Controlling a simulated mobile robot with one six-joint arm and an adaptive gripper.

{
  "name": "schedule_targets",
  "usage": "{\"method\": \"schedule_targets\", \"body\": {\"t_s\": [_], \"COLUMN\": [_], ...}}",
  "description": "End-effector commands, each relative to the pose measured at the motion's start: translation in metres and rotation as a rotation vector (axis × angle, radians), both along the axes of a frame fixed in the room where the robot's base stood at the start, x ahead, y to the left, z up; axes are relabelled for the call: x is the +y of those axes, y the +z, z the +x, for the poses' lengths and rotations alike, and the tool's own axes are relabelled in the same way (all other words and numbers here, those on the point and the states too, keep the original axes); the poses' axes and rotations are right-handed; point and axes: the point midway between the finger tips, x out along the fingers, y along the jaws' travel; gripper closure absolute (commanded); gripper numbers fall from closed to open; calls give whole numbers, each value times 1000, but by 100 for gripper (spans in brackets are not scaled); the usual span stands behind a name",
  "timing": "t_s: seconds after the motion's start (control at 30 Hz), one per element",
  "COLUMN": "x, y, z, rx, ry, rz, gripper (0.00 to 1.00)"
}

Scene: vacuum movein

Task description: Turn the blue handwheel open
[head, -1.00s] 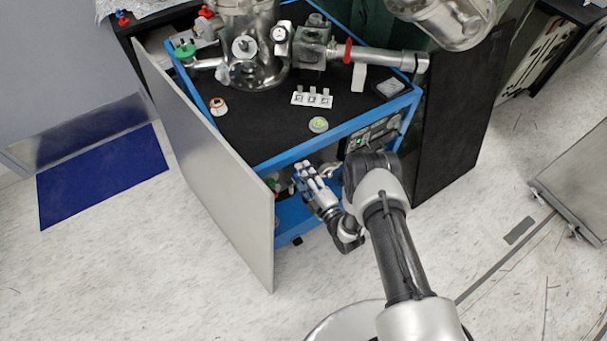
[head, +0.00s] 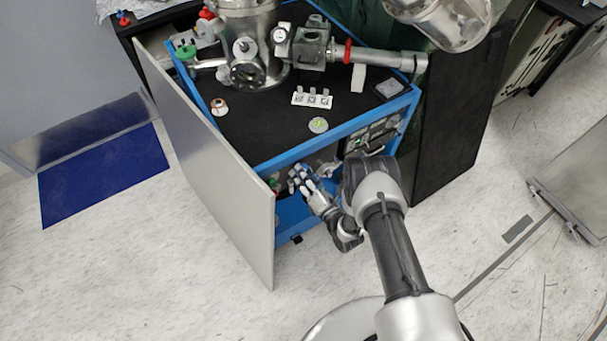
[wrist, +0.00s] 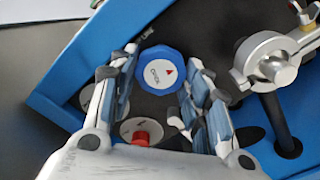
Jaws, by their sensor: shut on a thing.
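The blue handwheel (wrist: 161,70) shows in the wrist view, with a white centre disc that bears a red arrow and dark lettering. My gripper (wrist: 163,60) has one finger on each side of its rim and is shut on it. In the head view my gripper (head: 302,180) reaches into the open front of the blue-framed cart, below its black top.
A small red knob (wrist: 141,137) sits below the handwheel. A metal clamp-like fitting (wrist: 272,62) on a dark post stands to the right. A blue frame edge (wrist: 60,75) runs along the left. In the head view, an open grey door panel (head: 215,165) stands left of my arm.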

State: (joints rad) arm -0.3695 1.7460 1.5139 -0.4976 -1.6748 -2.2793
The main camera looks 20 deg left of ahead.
Motion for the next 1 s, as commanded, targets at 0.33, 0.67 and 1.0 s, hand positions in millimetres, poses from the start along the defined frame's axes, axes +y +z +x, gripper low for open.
{"method": "schedule_targets", "body": {"t_s": [0.33,0.67,1.0], "x": [-1,-1,-1], "y": [0,-1,-1], "z": [0,0,0], "rx": [-89,-101,-100], "ry": [-1,-1,-1], "rz": [-77,-87,-86], "gripper": [80,80,45]}}
